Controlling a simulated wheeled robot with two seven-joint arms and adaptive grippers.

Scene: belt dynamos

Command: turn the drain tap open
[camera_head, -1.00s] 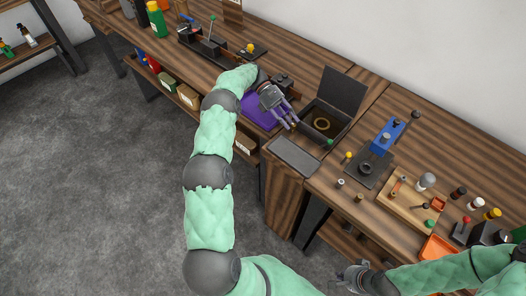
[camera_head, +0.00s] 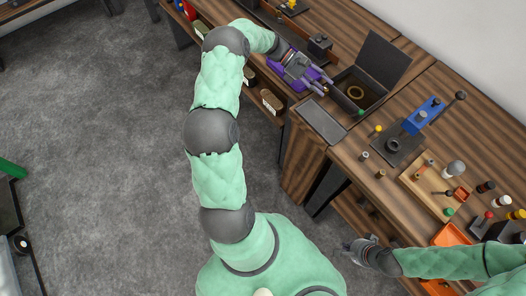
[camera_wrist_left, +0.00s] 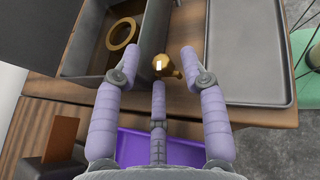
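The drain tap, a small brass piece (camera_wrist_left: 165,68), sticks out from the wall of a dark open box (camera_wrist_left: 92,60) in the left wrist view. My left gripper (camera_wrist_left: 160,66) is open, with its lilac fingers spread around the tap; I cannot tell whether any finger touches it. In the head view my left gripper (camera_head: 326,86) is at the left side of the box (camera_head: 372,82), above a purple tray (camera_head: 284,78). The tap is hard to make out there. My right gripper (camera_head: 352,252) is low, off the table's front edge; its fingers are too small to read.
A brass ring (camera_head: 356,92) lies inside the box, whose lid (camera_head: 382,60) stands open. A flat grey tray (camera_head: 322,122) is in front of it. A blue fixture (camera_head: 422,115) and a wooden board (camera_head: 420,185) with small parts stand to the right.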

